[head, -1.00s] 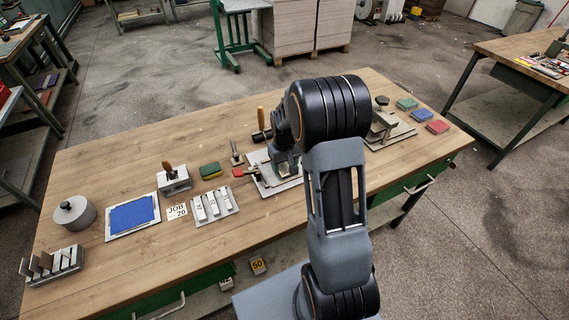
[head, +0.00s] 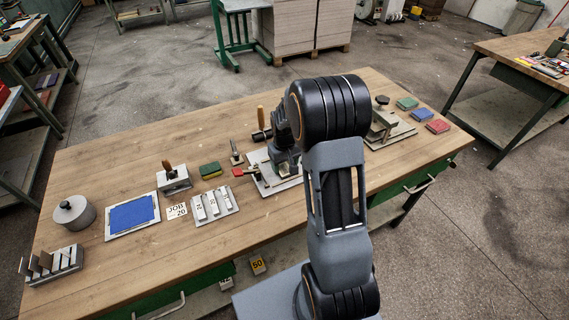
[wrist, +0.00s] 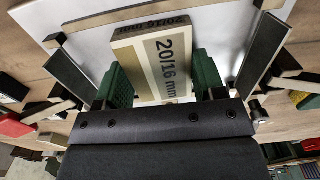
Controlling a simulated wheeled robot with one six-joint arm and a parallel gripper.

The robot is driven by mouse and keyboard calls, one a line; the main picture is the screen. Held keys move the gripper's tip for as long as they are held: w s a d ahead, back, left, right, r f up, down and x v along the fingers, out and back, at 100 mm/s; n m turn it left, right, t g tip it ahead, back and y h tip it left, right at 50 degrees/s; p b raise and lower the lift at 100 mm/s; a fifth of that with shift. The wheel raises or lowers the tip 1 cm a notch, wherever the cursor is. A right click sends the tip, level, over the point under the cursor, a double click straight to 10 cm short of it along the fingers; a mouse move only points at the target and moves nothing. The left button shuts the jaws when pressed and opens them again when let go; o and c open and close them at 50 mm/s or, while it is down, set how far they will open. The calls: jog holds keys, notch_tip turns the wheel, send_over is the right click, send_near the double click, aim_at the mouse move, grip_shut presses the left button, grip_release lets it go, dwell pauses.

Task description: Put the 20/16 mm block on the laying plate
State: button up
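The 20/16 mm block (wrist: 160,60) shows in the wrist view, cream and grey with its size printed in black. It stands between the green finger pads of my gripper (wrist: 162,84), which appear to touch it on both sides. Behind it is a white plate (wrist: 85,42), which seems to be the laying plate; whether the block touches it I cannot tell. In the head view my gripper (head: 284,162) is low over the white plate (head: 268,186) at mid-table, partly hidden by my arm. The block is not distinguishable there.
Left of the plate stand a tray with several pale labelled blocks (head: 212,207), a JOB 20 card (head: 176,211), a green sponge (head: 210,171) and a blue pad (head: 132,213). A metal fixture (head: 386,124) stands to the right.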

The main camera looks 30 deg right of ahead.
aim_at(284, 165)
jog(key=o, duration=0.5)
notch_tip(284, 165, up, 14)
jog(key=shift+f, duration=0.1)
dwell(0.5)
